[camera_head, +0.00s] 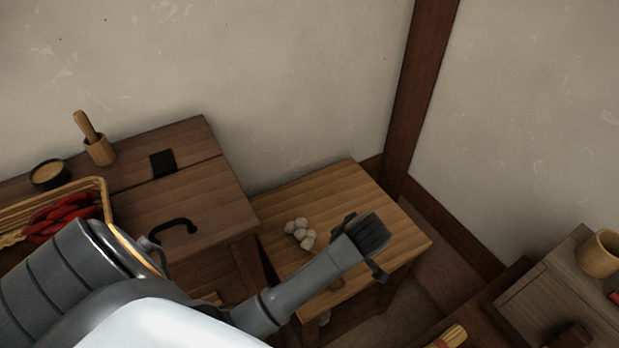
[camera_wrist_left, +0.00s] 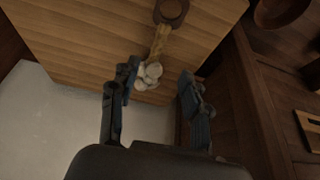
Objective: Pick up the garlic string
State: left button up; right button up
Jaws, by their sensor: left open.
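The garlic string (camera_head: 300,233) lies on a small wooden table, a cluster of several whitish bulbs. In the left wrist view the garlic string (camera_wrist_left: 149,75) also shows a tan braid running up from the bulbs toward a dark brown round piece (camera_wrist_left: 171,11). My left gripper (camera_head: 365,246) is over the small table, to the right of the bulbs in the head view. In the left wrist view my left gripper (camera_wrist_left: 157,80) is open, with the bulbs showing between its fingers; I cannot tell how far above them it is. In the head view my arm hides the braid. My right gripper is not in view.
The small table (camera_head: 360,188) stands by the wall corner. A darker wooden chest (camera_head: 200,140) adjoins its left side, holding a basket (camera_head: 105,192) of red peppers, a dark bowl (camera_head: 48,175) and a mortar with pestle (camera_head: 98,149). Another wooden surface with a cup (camera_head: 600,254) is at the right.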

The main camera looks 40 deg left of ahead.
pick_arm(q)
jog(key=x, duration=0.7)
jog(key=shift+w+a+f+b, duration=0.1)
jog(key=shift+a+f+b, duration=0.1)
jog(key=shift+a+b, duration=0.1)
jog(key=shift+w+f, duration=0.1)
jog(key=shift+f, duration=0.2)
jog(key=x, duration=0.2)
jog(key=shift+a+f, duration=0.15)
jog(key=shift+a, duration=0.15)
jog(key=shift+x, duration=1.2)
jog(key=shift+w+a+f, duration=0.1)
jog(key=shift+f, duration=0.1)
jog(key=c, duration=0.9)
grip_shut()
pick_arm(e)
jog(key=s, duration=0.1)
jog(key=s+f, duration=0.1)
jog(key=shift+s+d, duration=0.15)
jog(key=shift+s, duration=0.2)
